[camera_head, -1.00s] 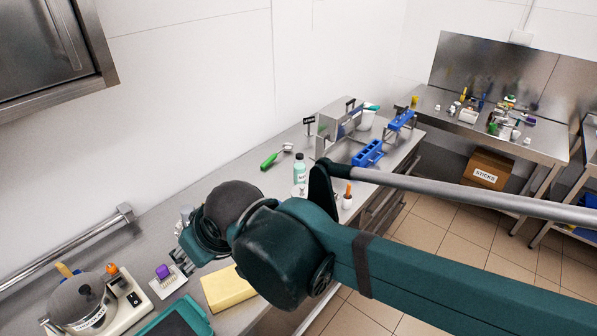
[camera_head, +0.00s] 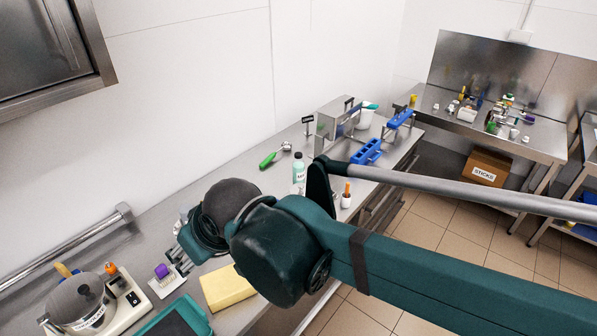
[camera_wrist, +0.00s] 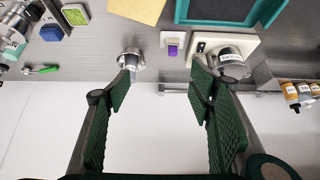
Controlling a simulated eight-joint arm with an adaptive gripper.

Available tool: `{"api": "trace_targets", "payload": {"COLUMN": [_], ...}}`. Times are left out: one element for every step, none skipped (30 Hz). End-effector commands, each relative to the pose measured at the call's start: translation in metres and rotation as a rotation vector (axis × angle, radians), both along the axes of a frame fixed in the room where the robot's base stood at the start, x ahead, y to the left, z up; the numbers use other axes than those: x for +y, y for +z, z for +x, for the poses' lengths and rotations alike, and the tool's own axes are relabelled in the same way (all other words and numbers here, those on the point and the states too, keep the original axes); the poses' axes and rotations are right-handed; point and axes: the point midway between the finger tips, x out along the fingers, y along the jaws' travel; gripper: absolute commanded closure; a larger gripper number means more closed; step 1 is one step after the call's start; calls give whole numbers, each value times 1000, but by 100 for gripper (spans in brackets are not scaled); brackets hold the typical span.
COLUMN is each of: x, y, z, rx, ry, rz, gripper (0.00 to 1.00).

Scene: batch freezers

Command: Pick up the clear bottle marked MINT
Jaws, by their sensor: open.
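A pale mint-green clear bottle with a dark cap and a white label (camera_head: 298,174) stands on the steel counter behind my arm in the head view; its lettering is too small to read. A similar pale green labelled bottle (camera_wrist: 12,49) shows at the left edge of the wrist view. My gripper (camera_wrist: 160,84) is open with nothing between its pads, well away from that bottle. In the head view my gripper (camera_head: 180,256) is left of the bottle, over the counter near the wall, partly hidden by my arm.
A steel canister (camera_wrist: 131,61) stands near the left finger and a labelled steel pot (camera_wrist: 230,62) near the right. Amber bottles (camera_wrist: 299,94) show at right.

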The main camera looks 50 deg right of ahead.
Motion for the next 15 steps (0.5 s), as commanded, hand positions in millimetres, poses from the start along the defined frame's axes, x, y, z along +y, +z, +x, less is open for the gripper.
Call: {"api": "trace_targets", "payload": {"x": [-2,-3,-5,-7,-9,-12,-15,-18,-22,-25,-29,-34,-38,-42,-48], "y": [1,2,3,4,5,6,7,8,10,11,13,14,15,16,18], "z": [2,4,7,9,12,16,19,23,28,32,36,42,46,51,57], "rx": [1,1,2,2,3,4,5,5,7,8,9,10,11,12,13], "ry": [-5,-9,-14,-18,-24,-32,-40,-47,-58,-66,-76,-88,-99,-108,-121], "rz": [0,0,0,1,1,1,1,1,1,2,2,3,3,4,4], "gripper": [47,47,47,47,47,47,47,47,47,47,47,47,47,47,47]}}
